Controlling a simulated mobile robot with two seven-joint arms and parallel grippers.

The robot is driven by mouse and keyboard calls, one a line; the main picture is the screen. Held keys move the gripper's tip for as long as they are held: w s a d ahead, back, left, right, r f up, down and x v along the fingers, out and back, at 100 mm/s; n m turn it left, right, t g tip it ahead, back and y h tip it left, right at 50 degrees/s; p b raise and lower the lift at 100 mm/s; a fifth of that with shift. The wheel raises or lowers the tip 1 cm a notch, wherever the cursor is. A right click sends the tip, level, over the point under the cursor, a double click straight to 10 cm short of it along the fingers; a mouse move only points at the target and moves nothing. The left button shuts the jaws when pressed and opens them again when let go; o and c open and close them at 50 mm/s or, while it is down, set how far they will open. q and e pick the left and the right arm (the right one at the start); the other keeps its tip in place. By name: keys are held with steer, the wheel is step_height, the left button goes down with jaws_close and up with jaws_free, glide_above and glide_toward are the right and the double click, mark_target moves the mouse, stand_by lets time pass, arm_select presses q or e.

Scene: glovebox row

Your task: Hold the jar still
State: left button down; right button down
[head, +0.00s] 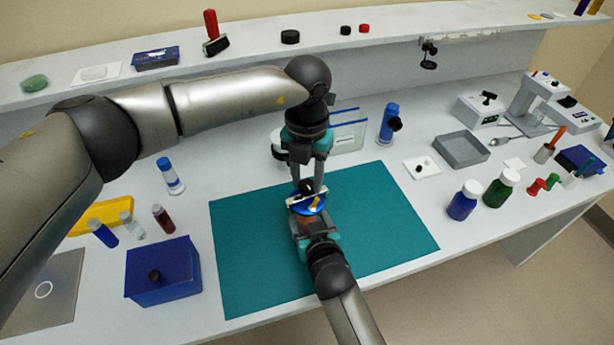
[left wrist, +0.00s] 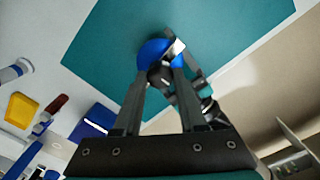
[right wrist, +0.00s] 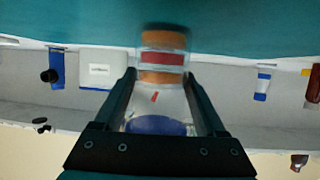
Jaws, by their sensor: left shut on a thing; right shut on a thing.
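The jar (right wrist: 160,100) stands upright on the teal mat (head: 390,225), clear with orange bands and a red band. Its blue lid (head: 314,210) is uppermost and also shows in the left wrist view (left wrist: 150,52). My right gripper (right wrist: 160,82) is shut around the jar's sides, one finger on each side. My left gripper (head: 307,186) reaches down from above and is shut on a dark round knob (left wrist: 160,76) over the lid. The jar's lower part is hidden in the head view.
A blue box (head: 170,285) with a dark knob stands left of the mat. Blue and green bottles (head: 464,200) stand to the right, with a grey tray (head: 461,148) behind. A raised shelf (head: 240,75) runs along the back. The mat around the jar is clear.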

mark_target(307, 184)
steer(key=shift+f, duration=0.1)
arm_select(q)
steer(key=shift+c, duration=2.3)
jaws_free()
step_height(307, 184, up, 12)
arm_select(e)
jaws_free()
steer(key=shift+s, duration=0.15)
